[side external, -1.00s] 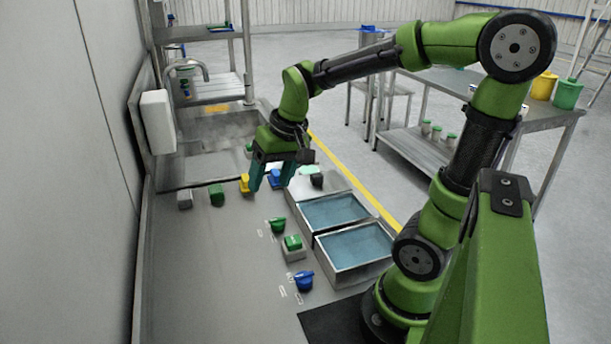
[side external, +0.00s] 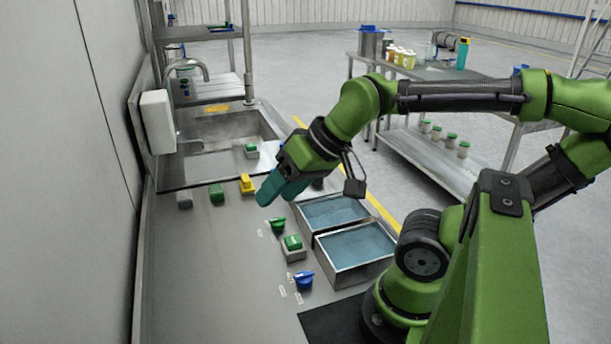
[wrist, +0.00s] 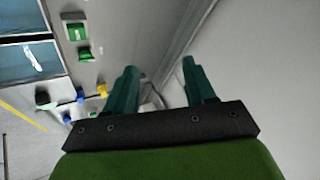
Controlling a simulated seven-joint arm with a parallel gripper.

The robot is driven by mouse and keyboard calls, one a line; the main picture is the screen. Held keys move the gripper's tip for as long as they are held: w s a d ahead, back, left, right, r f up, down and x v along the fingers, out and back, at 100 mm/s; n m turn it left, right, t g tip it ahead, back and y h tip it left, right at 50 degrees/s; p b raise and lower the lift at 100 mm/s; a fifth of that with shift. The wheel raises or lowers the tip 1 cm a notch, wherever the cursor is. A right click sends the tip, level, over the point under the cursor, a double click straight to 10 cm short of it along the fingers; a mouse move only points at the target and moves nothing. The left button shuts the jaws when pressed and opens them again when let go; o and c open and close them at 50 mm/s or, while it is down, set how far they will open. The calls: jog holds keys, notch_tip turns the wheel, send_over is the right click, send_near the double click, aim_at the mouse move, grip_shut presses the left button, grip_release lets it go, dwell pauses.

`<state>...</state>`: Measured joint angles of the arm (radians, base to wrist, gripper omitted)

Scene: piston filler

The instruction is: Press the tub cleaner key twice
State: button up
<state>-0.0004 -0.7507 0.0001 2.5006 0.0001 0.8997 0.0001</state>
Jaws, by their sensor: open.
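No key's label is legible, so I cannot tell which one is the tub cleaner key. On the counter are a grey block (side external: 184,199), a green block (side external: 217,193), a yellow control (side external: 247,184), a green knob (side external: 278,225), a green-topped box (side external: 292,243) and a blue knob (side external: 303,281). My gripper (side external: 266,198) is open and empty, tilted above the counter near the yellow control and green knob. In the wrist view its two teal fingers (wrist: 160,68) are apart with nothing between them. The yellow control (wrist: 102,90) shows left of them. My gripper hides part of the counter.
Two metal trays with blue contents, one nearer (side external: 355,250) and one farther (side external: 333,211), sit right of the controls. A sink (side external: 225,135) with a tap and a green-topped item (side external: 251,150) lies behind. A white wall box (side external: 157,122) stands left. The counter's left front is clear.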

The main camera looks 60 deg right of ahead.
grip_shut()
dwell(1.4)
